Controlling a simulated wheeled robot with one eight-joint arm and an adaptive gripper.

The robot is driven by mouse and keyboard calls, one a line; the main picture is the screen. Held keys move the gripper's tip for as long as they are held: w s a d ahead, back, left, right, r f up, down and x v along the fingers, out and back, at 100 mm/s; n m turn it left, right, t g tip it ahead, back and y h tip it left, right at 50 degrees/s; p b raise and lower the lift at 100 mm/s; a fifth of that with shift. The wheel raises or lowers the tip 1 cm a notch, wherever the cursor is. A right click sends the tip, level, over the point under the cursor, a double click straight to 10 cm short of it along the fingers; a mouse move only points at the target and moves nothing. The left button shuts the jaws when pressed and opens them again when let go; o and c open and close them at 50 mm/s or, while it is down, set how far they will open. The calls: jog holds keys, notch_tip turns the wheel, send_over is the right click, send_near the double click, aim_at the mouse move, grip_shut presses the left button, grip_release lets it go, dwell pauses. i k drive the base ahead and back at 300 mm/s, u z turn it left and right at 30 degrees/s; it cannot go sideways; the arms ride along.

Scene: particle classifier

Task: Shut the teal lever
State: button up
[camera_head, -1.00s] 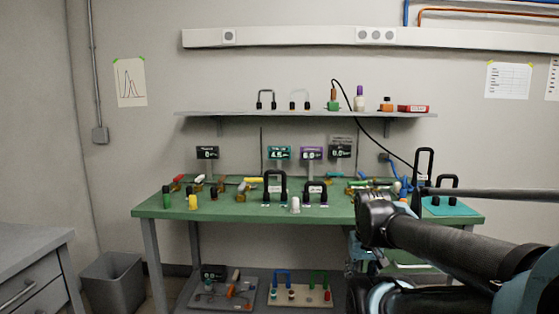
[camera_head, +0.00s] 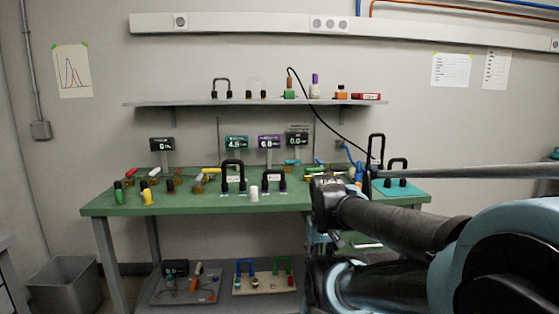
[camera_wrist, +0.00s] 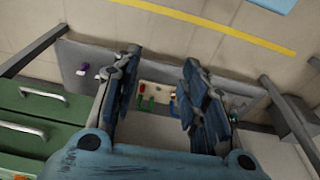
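In the head view, several small levers with coloured handles stand on the green bench (camera_head: 300,200). A small teal handle (camera_head: 292,162) shows near the back of the bench, below the display reading 0.0. It is too small to tell its exact angle. My gripper (camera_wrist: 158,80) is in the wrist view, its two blue-grey fingers spread apart with nothing between them. It points down toward a low shelf and the floor, and the teal lever does not show there. In the head view my arm covers the bench's right front, and the fingertips cannot be made out.
Black-handled blocks (camera_head: 233,177) and a white cylinder (camera_head: 253,192) stand along the bench front. A wall shelf (camera_head: 200,103) hangs above. A grey bin (camera_head: 65,284) stands at lower left.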

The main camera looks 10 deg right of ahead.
aim_at(286, 162)
jog(key=u, duration=0.45)
jog(key=k, duration=0.85)
jog(key=z, duration=0.45)
jog(key=i, duration=1.35)
